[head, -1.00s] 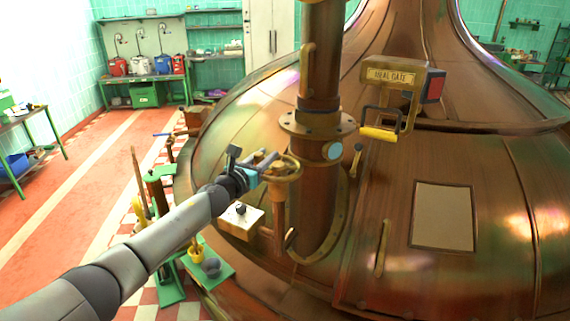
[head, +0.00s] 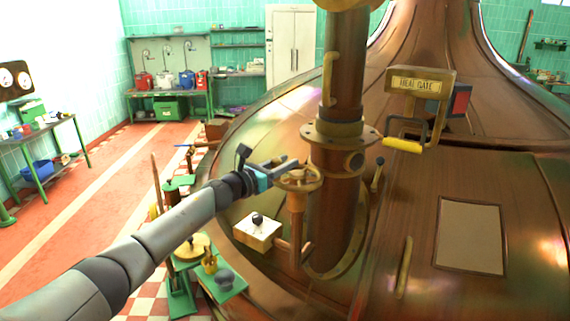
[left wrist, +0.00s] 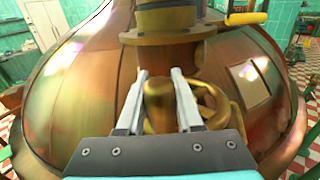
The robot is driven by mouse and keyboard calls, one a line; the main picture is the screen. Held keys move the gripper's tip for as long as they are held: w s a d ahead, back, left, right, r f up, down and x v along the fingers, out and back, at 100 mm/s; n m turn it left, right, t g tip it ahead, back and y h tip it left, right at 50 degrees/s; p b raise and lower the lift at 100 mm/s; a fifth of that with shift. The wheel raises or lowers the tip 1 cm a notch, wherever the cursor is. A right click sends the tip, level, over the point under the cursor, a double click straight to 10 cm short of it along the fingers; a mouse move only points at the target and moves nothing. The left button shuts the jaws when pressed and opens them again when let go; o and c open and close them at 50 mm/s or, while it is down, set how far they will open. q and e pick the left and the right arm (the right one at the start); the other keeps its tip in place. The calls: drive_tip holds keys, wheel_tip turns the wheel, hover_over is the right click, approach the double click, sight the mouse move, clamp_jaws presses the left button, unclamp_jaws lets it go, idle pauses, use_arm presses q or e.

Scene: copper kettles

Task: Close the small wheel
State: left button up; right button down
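The small wheel is a brass handwheel (head: 312,184) on a short copper pipe beside the thick copper column. It also shows in the left wrist view, its ring (left wrist: 229,112) right of the fingers. My left gripper (head: 291,165) is at the wheel's upper left edge in the head view. In the left wrist view the two fingers of my left gripper (left wrist: 159,73) are apart, with the brass hub (left wrist: 157,112) showing between them. I cannot tell whether they touch it. My right gripper is in neither view.
A pale box with a black knob (head: 257,231) sits just below the wheel. The copper column (head: 338,205) stands close on the right. A yellow-handled lever (head: 403,146) hangs under the meal gate sign. Green stands with small items (head: 222,284) are lower left.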

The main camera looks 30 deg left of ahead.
use_arm(q)
drive_tip(key=o, duration=0.4)
drive_tip(key=shift+s, duration=0.1)
drive_tip(key=b+v, duration=0.3)
drive_tip(key=v, duration=1.2)
idle(0.3)
drive_tip(key=shift+a, duration=0.1)
idle(0.4)
